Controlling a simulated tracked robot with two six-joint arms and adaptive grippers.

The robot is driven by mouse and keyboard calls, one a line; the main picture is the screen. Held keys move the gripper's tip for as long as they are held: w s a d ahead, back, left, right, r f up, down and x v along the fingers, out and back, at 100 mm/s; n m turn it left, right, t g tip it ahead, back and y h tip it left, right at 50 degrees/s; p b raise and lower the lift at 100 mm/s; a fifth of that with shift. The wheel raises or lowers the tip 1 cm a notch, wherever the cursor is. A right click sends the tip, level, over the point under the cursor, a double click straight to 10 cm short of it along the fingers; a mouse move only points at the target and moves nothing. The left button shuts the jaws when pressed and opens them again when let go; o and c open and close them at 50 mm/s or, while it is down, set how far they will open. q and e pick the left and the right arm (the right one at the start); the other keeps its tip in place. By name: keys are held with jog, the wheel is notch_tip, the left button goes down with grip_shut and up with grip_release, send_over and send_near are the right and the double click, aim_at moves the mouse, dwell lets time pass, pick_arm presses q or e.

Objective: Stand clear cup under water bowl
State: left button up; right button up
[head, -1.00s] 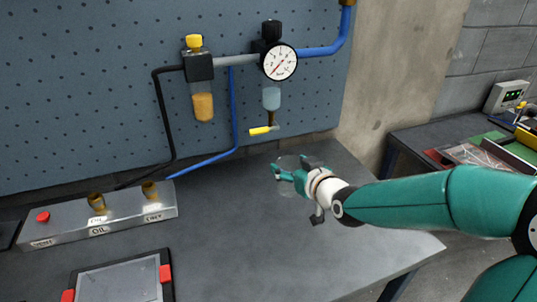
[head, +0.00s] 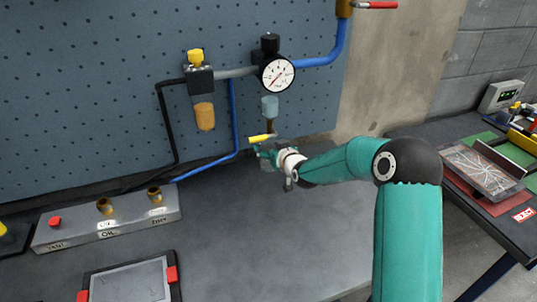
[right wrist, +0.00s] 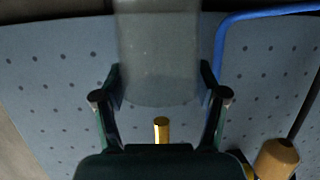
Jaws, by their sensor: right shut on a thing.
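The water bowl (head: 270,106) is a small pale-blue clear bowl hanging under the round pressure gauge (head: 277,73) on the pegboard. A dark stem and a yellow drain lever (head: 262,138) sit below it. My right gripper (head: 262,157) is just below the lever in the head view. It is shut on the clear cup (right wrist: 157,60), which shows as a see-through shape between the two fingers in the right wrist view. The cup is hard to make out in the head view. My left gripper is out of view.
An amber oil bowl (head: 204,116) hangs left of the gauge. A blue hose (head: 233,115) runs down beside my gripper to a metal block (head: 108,218) on the bench. A tablet (head: 127,281) lies in front. The bench right of it is clear.

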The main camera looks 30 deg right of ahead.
notch_tip(320, 180, down, 2)
jog(key=shift+f+p, duration=0.2)
jog(key=shift+p, duration=0.2)
jog(key=shift+w+f+p, duration=0.1)
jog(key=shift+f+p, duration=0.25)
jog(key=shift+w+f, duration=0.1)
jog(key=shift+f, duration=0.25)
jog(key=o, duration=1.2)
jog(key=shift+o, duration=0.2)
jog(key=shift+r, duration=0.1)
